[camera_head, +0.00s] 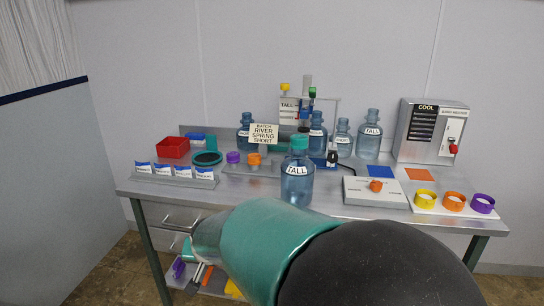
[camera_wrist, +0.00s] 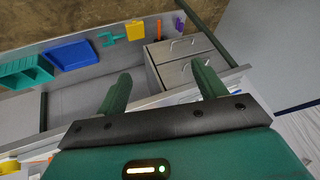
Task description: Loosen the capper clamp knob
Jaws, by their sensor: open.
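The capper (camera_head: 305,95) stands at the back middle of the bench, an upright post with a dark lower end. A small green part (camera_head: 312,92) and a yellow-topped part (camera_head: 285,88) show near its top; I cannot tell which piece is the clamp knob. A blue jug marked TALL (camera_head: 297,185) with a teal cap stands in front of it and hides part of the base. My gripper (camera_wrist: 162,80) is open and empty in the wrist view, over the bench's front edge, away from the capper. My arm fills the lower middle of the head view.
Several jugs (camera_head: 369,137) stand along the back. A COOL box (camera_head: 432,130) with a red knob is at the right, near colored rings (camera_head: 454,202). A red bin (camera_head: 173,147) and card rack (camera_head: 176,175) are at the left. Drawers (camera_wrist: 180,60) and a blue bin (camera_wrist: 70,54) are below.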

